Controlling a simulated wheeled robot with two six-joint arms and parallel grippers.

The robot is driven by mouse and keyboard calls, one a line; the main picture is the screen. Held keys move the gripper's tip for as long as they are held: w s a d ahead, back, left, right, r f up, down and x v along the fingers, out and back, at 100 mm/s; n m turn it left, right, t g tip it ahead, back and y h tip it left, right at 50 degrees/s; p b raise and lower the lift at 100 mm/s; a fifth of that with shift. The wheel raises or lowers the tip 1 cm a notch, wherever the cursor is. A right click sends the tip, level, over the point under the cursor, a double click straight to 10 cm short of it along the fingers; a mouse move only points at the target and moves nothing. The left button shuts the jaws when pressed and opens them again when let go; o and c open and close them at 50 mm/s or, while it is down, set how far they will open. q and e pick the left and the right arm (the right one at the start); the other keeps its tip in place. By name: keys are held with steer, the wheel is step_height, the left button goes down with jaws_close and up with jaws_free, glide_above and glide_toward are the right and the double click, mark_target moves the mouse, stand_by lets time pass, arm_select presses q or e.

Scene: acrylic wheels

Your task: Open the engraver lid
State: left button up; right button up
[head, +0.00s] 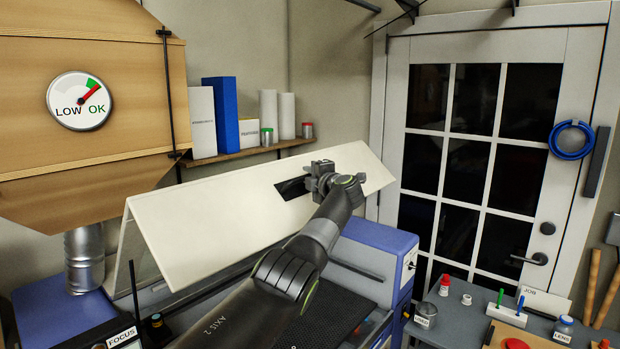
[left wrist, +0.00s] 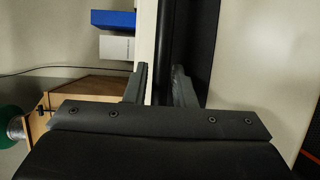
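The engraver lid (head: 210,225) is a long cream panel, raised and tilted above the blue engraver body (head: 372,252), with the dark bed (head: 345,315) showing below. A dark window (head: 294,188) is set in the lid. My left gripper (head: 322,175) is at the lid's face, beside the window. In the left wrist view, my left gripper's fingers (left wrist: 158,88) are apart, with a black bar (left wrist: 165,45) between them. A pale strip shows between the bar and the left finger. Whether the right finger touches the bar is unclear. My right gripper is out of view.
A wooden cabinet with a LOW/OK gauge (head: 80,101) hangs at the left over a silver duct (head: 84,258). A shelf (head: 250,151) with boxes is behind the lid. A grey bench (head: 470,322) with small jars and tools is at the right, before a glazed door (head: 470,150).

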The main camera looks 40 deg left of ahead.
arm_select(q)
steer(key=shift+o, duration=0.3)
steer(key=shift+d, duration=0.1)
steer(key=shift+b+v, duration=0.65)
steer(key=shift+v, duration=0.5)
steer(key=b+v, duration=0.6)
steer(key=v, duration=0.9)
